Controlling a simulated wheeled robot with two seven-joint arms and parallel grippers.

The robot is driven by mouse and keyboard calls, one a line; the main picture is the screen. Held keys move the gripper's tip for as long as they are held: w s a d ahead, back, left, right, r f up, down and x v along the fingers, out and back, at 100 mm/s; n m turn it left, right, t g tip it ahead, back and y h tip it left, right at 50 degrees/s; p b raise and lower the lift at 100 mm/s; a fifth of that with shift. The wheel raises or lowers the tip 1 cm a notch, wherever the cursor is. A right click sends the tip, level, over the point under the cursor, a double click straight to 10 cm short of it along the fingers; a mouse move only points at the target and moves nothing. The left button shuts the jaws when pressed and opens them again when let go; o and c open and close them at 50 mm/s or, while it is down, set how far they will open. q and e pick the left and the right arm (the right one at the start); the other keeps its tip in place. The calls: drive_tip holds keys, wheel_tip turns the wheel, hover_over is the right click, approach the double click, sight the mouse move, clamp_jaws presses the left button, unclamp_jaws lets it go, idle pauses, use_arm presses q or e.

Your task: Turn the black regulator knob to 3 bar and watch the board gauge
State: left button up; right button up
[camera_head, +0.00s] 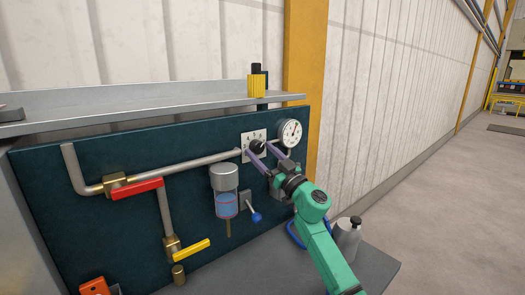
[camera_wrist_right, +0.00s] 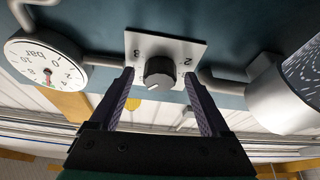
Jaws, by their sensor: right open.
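The black regulator knob (camera_head: 257,146) sits on a pale numbered plate (camera_head: 246,136) on the dark board. In the right wrist view the knob (camera_wrist_right: 159,72) shows upside down, with a white mark toward the lower left; digits 2 and 3 are legible on the plate (camera_wrist_right: 187,48). My right gripper (camera_head: 260,150) is open, its fingers on either side of the knob with gaps visible in the wrist view (camera_wrist_right: 157,74). The round white board gauge (camera_head: 290,133) is right of the knob. It also shows in the wrist view (camera_wrist_right: 45,62); its exact reading is too small to tell. My left gripper is not in view.
Left of the knob are a pipe with a red-handled valve (camera_head: 137,188), a yellow-handled valve (camera_head: 192,250), a blue-filled bowl (camera_head: 226,196) and a blue-tipped lever (camera_head: 252,212). A grey bottle (camera_head: 347,236) stands on the lower right surface. A shelf (camera_head: 150,98) overhangs the board.

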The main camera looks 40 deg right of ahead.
clamp_jaws()
